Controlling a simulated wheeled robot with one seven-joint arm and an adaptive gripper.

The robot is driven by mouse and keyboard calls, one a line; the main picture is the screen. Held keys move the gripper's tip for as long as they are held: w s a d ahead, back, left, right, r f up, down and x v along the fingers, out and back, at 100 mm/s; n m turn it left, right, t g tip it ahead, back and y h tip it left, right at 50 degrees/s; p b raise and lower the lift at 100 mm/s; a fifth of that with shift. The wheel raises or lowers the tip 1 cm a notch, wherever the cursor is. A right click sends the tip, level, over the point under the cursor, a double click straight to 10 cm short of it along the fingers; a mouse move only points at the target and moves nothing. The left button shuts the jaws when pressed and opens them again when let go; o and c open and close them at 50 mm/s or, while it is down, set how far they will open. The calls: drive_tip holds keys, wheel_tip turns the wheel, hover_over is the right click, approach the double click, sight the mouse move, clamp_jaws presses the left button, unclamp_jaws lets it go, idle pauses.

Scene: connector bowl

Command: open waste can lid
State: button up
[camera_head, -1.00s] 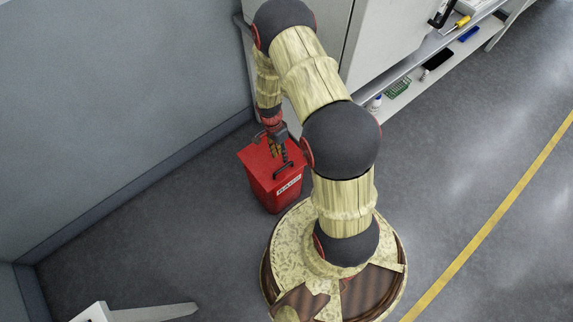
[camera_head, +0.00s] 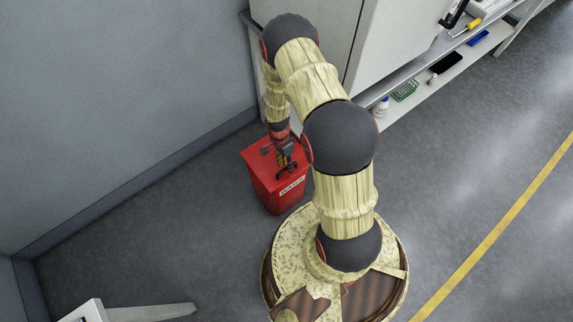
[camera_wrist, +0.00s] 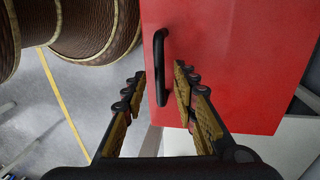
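The red waste can (camera_head: 277,194) stands on the floor with its lid (camera_head: 257,157) closed. The lid fills the middle and right of the wrist view (camera_wrist: 240,60). A black bar handle (camera_wrist: 159,66) is on the lid near its edge. My gripper (camera_wrist: 157,84) is open, with one finger on each side of the handle in that view. A gap shows between the handle and the left finger; the right finger is close to it, and contact cannot be told. In the head view my gripper (camera_head: 287,165) is low over the lid and hides much of the handle.
A grey wall (camera_head: 120,100) runs along the left. A white cabinet (camera_head: 395,45) stands behind the can, with a shelf (camera_head: 430,78) of small items to its right. A white piece of furniture (camera_head: 150,313) is at the lower left. The floor (camera_head: 470,170) to the right is clear.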

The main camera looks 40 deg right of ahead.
drive_tip(key=shift+c, duration=0.8)
clamp_jaws()
